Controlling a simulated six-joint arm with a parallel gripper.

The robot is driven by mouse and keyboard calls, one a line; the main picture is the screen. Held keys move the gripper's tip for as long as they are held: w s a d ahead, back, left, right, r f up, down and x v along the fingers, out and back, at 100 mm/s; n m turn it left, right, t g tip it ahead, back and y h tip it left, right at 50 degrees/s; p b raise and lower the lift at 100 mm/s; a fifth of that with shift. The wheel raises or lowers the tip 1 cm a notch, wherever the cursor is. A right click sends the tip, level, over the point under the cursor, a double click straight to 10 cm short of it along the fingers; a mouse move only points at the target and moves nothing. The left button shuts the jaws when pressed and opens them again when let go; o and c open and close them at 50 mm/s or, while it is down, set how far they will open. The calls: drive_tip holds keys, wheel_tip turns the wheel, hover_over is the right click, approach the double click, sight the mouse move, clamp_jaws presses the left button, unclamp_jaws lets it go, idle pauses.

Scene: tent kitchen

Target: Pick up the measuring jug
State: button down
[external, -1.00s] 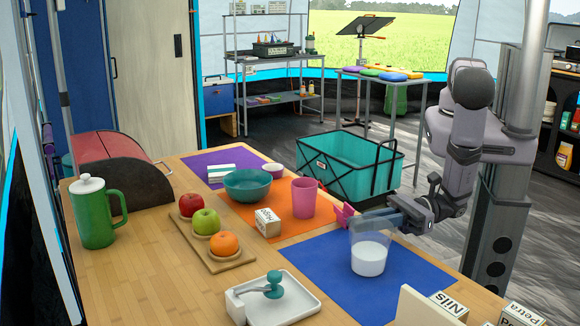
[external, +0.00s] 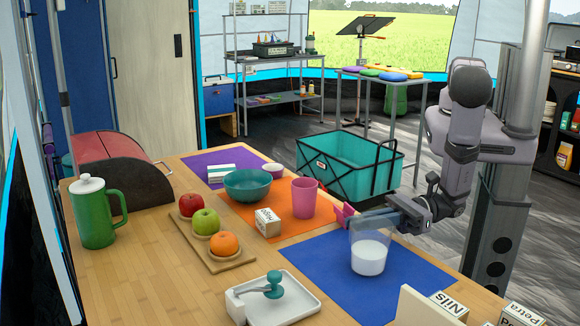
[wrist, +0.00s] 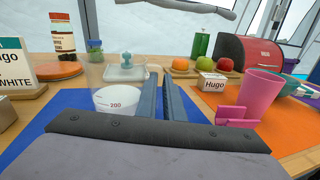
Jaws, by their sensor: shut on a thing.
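The measuring jug (external: 368,252) is clear, with a white lower part or filling. It stands upright on the blue mat (external: 318,262), near the table's right edge. In the wrist view the jug (wrist: 113,98) shows a "200" mark, just left of my fingers. My gripper (external: 372,221) reaches in from the right at the jug's upper part. In the wrist view my gripper (wrist: 160,82) has its two fingers close together with a narrow gap. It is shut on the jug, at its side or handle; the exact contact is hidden.
A pink cup (external: 304,198) and a small pink object (external: 344,213) stand close by. A white tray (external: 281,300) with a teal-knobbed item lies in front. Fruit sits on a wooden board (external: 218,262). Name blocks (external: 448,305) stand at the near right. The blue mat is mostly clear.

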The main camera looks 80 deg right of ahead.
wheel_tip(320, 180, up, 10)
drive_tip(key=shift+f, duration=0.2)
idle(0.8)
drive_tip(key=shift+r, duration=0.15)
